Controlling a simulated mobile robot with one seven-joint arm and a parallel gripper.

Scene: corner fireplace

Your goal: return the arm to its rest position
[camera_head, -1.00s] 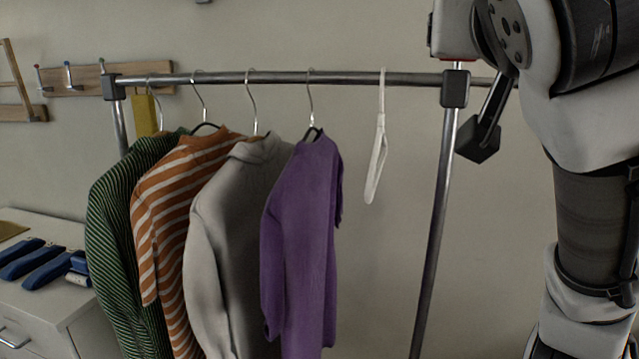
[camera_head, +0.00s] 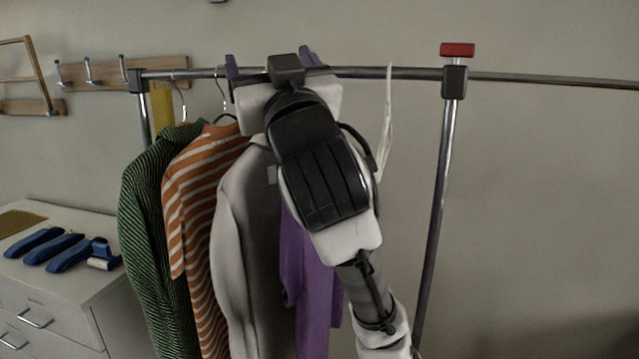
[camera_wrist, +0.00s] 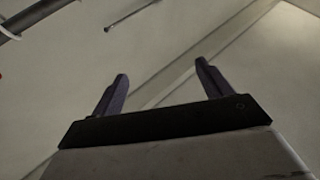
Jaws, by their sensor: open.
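My gripper (camera_head: 270,62) is raised at the height of the clothes rail (camera_head: 560,80), and my arm crosses the middle of the head view in front of the hanging clothes. Its two dark purple fingers stand apart on either side of the wrist. In the wrist view my gripper (camera_wrist: 161,72) is open, with nothing between the fingers, facing a pale surface with seams. My wrist and forearm hide part of the rail, the hooks behind it and much of the purple garment (camera_head: 318,285).
Green striped (camera_head: 150,230), orange striped (camera_head: 190,200) and grey (camera_head: 245,235) garments hang left of my arm. A white hanger (camera_head: 387,120) hangs close to its right. A red block (camera_head: 457,50) tops the rail post. Blue tools (camera_head: 60,250) lie on a cabinet (camera_head: 95,285). The right side is clear.

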